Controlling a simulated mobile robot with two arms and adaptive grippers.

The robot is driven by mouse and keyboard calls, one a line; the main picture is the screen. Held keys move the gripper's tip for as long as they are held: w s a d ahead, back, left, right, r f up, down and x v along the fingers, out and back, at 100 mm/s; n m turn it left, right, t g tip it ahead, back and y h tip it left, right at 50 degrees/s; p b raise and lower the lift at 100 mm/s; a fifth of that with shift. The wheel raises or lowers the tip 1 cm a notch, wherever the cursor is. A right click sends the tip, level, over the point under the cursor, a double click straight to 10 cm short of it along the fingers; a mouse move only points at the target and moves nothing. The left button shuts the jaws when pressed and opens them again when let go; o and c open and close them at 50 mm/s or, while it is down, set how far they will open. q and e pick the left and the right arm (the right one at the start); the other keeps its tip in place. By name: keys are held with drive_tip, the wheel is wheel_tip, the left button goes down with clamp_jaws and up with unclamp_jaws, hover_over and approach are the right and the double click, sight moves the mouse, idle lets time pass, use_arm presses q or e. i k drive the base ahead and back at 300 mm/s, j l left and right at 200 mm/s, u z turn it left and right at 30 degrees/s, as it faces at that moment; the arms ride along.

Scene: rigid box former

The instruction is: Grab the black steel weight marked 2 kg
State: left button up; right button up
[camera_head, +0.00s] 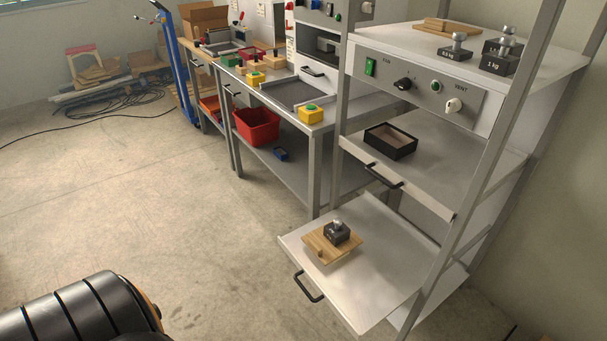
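Several black weights with silver knobs are in view. A small one (455,54) stands on top of the cabinet, with a label that seems to read 0.5 kg. To its right stands a larger one (494,65), its label too small to read surely, perhaps 1 kg. Another weight (491,46) stands just behind it, partly hidden. One more black weight (337,234) sits on a wooden board (318,246) on the lowest pulled-out shelf; I cannot read its marking. Neither of my grippers is in view.
The lowest metal shelf (382,275) is pulled out, with bare room around the board. An open black box (390,141) sits on the shelf above. Grey frame posts (480,185) stand at the right. A red bin (256,125) is under the workbench.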

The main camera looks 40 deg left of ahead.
sight(336, 233)
drive_tip(key=u, duration=1.05)
drive_tip(key=l+u, duration=0.1)
drive_tip(key=i, duration=0.05)
